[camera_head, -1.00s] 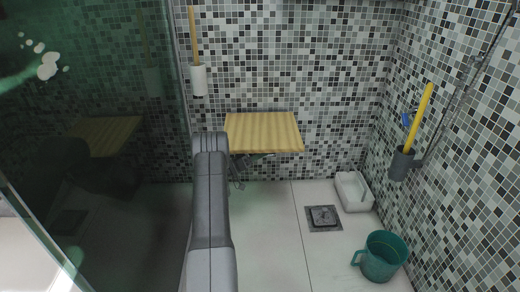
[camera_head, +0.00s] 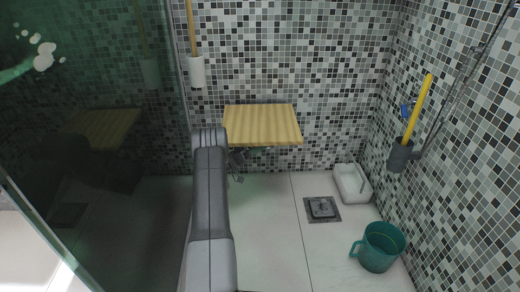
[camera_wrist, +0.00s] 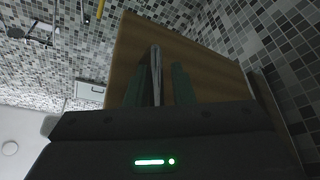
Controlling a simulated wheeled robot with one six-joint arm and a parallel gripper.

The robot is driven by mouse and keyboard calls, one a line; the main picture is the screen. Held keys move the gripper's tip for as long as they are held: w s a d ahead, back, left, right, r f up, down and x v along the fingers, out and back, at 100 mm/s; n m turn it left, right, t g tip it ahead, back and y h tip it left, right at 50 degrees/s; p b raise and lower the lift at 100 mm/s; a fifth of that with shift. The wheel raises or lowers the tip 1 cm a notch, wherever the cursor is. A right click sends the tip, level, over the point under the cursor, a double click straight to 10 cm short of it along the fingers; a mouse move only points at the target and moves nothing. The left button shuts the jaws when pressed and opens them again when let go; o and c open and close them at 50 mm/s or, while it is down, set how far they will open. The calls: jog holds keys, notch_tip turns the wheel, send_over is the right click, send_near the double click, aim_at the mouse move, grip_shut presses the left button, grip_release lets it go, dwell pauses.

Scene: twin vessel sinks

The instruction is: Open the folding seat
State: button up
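The folding seat (camera_head: 262,122) is a pale wooden slatted board on the tiled back wall, sticking out roughly level in the head view. In the wrist view its board (camera_wrist: 205,62) looks brown and shaded and fills the middle, behind the fingers. My gripper (camera_wrist: 160,85) shows two dark green fingers standing apart in front of the board. A thin grey metal bar shows between them; I cannot tell whether the fingers touch it. In the head view my arm hides most of the gripper, and the dark parts under the seat's left side are unclear.
A glass panel (camera_head: 90,80) stands at the left. A teal bucket (camera_head: 380,248), a white tray (camera_head: 352,185) and a floor drain (camera_head: 322,208) are on the right floor. A yellow-handled brush (camera_head: 418,108) hangs on the right wall, and a white holder (camera_head: 197,72) on the back wall.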

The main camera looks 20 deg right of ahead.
jog(key=p+v, duration=0.3)
jog(key=v, duration=0.9)
jog(key=b+x, duration=0.3)
jog(key=x, duration=0.9)
jog(key=shift+d, duration=0.15)
jog(key=shift+r, duration=0.4)
jog(key=shift+s+f, duration=0.1)
